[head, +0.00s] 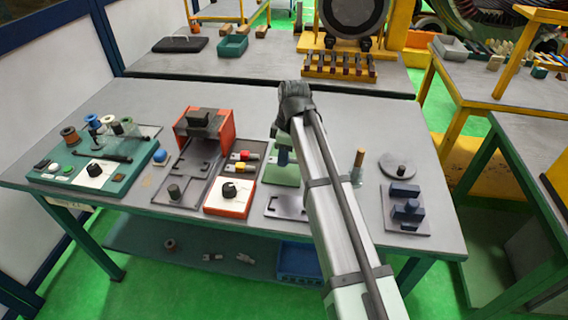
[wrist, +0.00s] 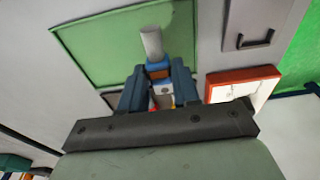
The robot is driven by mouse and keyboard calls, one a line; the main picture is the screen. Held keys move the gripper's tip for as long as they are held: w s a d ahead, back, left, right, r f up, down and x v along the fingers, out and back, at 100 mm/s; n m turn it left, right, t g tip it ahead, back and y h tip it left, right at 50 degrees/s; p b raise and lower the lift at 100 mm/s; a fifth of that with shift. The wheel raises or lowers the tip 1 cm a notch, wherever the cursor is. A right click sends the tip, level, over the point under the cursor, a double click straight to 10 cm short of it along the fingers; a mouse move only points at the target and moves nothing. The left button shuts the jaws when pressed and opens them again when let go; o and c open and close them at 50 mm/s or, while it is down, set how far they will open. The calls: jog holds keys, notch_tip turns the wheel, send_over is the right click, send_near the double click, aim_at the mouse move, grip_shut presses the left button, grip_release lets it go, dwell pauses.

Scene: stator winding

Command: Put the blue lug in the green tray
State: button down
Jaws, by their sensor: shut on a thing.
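The blue lug (wrist: 158,72), a grey barrel with a blue band, is between the two dark blue fingers of my gripper (wrist: 158,80) in the wrist view. The fingers are shut on it and its barrel points away from the palm. The green tray (wrist: 95,50) lies beyond the lug in that view. In the head view the pale green tray (head: 276,179) is on the table, partly hidden by my arm. My gripper (head: 283,158) points down over it there. The lug cannot be made out in the head view, and its height above the tray is unclear.
Left of the tray stands a red-edged white box (head: 229,198) with a black knob. Red and yellow lugs (head: 243,162) lie behind it. A copper-topped post (head: 358,162) and a plate with blue blocks (head: 407,218) are to the right. A red holder (head: 208,128) stands back left.

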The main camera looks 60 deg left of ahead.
jog(key=shift+f, duration=1.95)
jog(key=shift+f, duration=0.1)
jog(key=c, duration=0.8)
grip_release()
jog(key=r, duration=0.8)
jog(key=w+d+r, duration=0.1)
jog(key=r, duration=0.3)
jog(key=shift+r, duration=0.1)
